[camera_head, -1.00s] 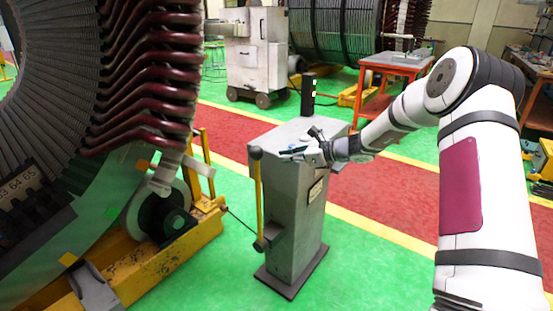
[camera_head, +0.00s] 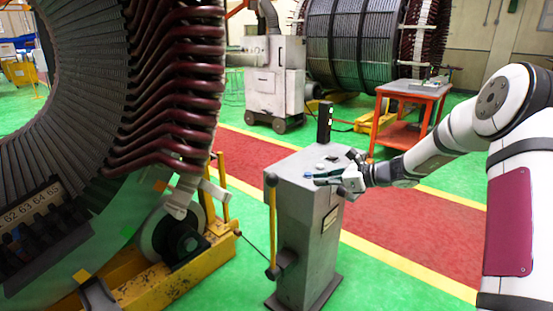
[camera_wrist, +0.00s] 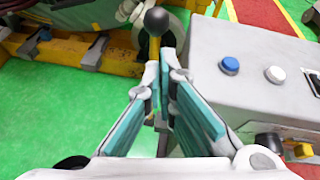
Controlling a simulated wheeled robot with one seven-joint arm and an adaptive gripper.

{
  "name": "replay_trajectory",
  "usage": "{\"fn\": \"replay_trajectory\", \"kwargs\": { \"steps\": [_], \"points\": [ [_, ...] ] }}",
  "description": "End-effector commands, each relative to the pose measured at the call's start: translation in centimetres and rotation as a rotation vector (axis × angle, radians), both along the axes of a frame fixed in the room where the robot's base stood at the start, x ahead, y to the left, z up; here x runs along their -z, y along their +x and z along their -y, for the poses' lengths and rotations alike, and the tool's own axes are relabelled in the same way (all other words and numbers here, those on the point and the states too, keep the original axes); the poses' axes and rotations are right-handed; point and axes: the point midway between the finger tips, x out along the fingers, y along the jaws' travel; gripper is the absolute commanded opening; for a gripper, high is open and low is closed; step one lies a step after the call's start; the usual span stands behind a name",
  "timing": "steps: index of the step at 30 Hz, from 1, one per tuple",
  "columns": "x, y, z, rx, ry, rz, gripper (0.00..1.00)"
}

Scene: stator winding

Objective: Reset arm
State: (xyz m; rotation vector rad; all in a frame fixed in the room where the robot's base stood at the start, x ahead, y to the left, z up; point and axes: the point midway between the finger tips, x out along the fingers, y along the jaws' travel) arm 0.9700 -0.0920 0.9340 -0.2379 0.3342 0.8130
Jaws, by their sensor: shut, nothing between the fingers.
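My gripper (camera_head: 330,180) is at the end of my arm, in front of the upper part of a grey control pedestal (camera_head: 306,232) in the head view. In the wrist view my gripper (camera_wrist: 167,62) has its teal-lined fingers together at the tips, with nothing between them. The pedestal top (camera_wrist: 265,100) lies to the right of the fingers and carries a blue button (camera_wrist: 229,64) and a white button (camera_wrist: 275,74). A lever with a black ball knob (camera_wrist: 156,21) shows just beyond the fingertips. In the head view the yellow lever (camera_head: 271,225) stands at the pedestal's left side.
A large stator with dark red windings (camera_head: 165,100) stands on a yellow roller base (camera_head: 150,280) at left. A grey machine cabinet (camera_head: 275,75) and a red-framed cart (camera_head: 412,110) are behind. Green floor (camera_head: 385,285) is clear at the front right.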

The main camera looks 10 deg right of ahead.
Motion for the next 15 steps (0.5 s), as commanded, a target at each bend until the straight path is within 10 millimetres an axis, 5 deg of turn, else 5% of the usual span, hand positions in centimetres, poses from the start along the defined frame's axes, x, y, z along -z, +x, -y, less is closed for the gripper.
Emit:
{"fn": "replay_trajectory", "kwargs": {
  "steps": [5,15],
  "points": [
    [-2.7,-2.2,-2.8,-0.108,-0.116,0.035,0.0],
    [-11.2,-14.7,-11.2,-0.587,-0.62,0.202,0.0]
  ]
}}
